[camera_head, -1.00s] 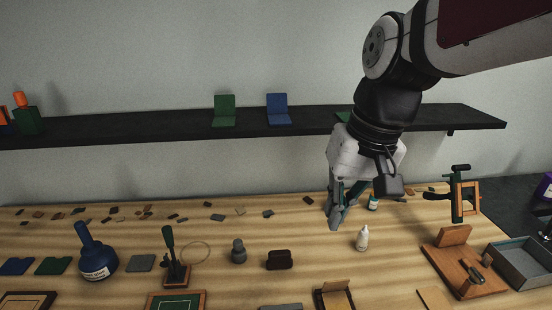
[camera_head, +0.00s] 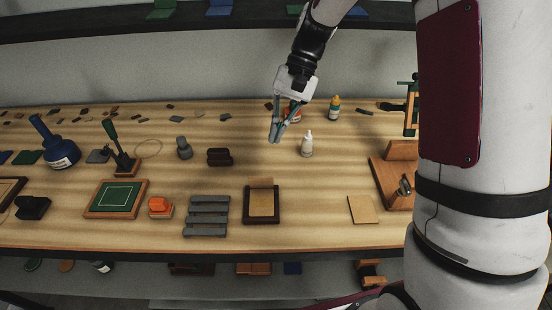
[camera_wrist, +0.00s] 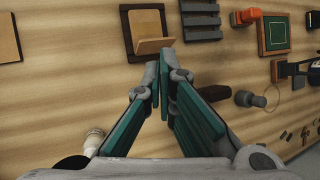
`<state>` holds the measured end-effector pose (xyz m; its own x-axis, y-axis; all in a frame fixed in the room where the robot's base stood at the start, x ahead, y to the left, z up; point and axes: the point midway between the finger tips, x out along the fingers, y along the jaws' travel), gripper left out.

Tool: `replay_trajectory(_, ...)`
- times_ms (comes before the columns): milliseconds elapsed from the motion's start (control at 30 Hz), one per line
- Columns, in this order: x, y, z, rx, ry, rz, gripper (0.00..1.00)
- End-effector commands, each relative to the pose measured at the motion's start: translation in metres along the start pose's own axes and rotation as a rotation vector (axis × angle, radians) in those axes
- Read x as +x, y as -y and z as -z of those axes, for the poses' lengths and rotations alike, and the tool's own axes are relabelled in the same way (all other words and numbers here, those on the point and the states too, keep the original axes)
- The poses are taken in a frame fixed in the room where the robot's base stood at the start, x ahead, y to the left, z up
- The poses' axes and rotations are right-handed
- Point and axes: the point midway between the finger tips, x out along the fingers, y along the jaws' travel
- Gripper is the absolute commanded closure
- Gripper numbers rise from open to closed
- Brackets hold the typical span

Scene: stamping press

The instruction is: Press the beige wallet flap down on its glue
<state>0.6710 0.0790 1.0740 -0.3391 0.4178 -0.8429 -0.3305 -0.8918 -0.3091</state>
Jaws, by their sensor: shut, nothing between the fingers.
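The beige wallet (camera_head: 262,204) lies in a dark brown tray (camera_head: 276,220) near the front middle of the bench. Its flap (camera_head: 262,183) stands up at the back edge. In the wrist view the flap (camera_wrist: 152,46) juts out from the tray's edge, just beyond my fingertips. Any glue on it is too small to tell. My gripper (camera_head: 275,138) is shut and empty, above the bench behind the wallet and apart from it. The wrist view shows its green-padded fingers (camera_wrist: 164,80) meeting near the tips. A white glue bottle (camera_head: 307,144) stands right of my gripper.
Grey slats (camera_head: 207,216), an orange-topped stamp (camera_head: 160,207) and a green framed mat (camera_head: 116,198) lie left of the wallet. A beige board (camera_head: 362,209) and a wooden stand (camera_head: 396,171) are to the right. Bare bench lies between my gripper and the tray.

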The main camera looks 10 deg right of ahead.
Motion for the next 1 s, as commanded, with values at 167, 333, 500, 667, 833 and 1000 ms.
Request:
replay_trajectory(167,0.016,0.000,-0.001,-0.002,0.002,-0.002,1.00)
replay_trajectory(333,0.035,0.000,0.000,-0.002,0.000,-0.003,1.00)
replay_trajectory(500,0.053,0.000,0.000,-0.001,0.001,-0.002,1.00)
replay_trajectory(667,0.071,0.000,0.002,-0.002,0.001,-0.003,1.00)
replay_trajectory(833,0.083,0.001,0.003,-0.002,-0.002,-0.001,1.00)
replay_trajectory(1000,0.084,0.000,0.000,-0.001,-0.002,-0.001,1.00)
